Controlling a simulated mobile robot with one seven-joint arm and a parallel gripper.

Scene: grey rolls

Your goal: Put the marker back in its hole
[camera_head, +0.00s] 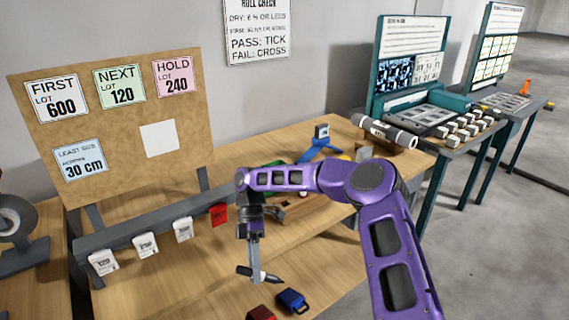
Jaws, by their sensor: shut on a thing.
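The marker (270,278) is black and white and lies nearly level, tilted slightly down to the right. My gripper (256,270) points down and is shut on the marker near its middle, above the wooden table (190,275). A reddish-brown wooden block (302,209) sits on the table behind my arm and is partly hidden by it. I cannot make out a hole for the marker.
A blue object (292,300) and a dark red one (261,313) lie close below the marker. Tags (183,229) hang on a grey rail at left. A blue stand (321,146) and grey roll (384,132) are farther back. The table's front left is clear.

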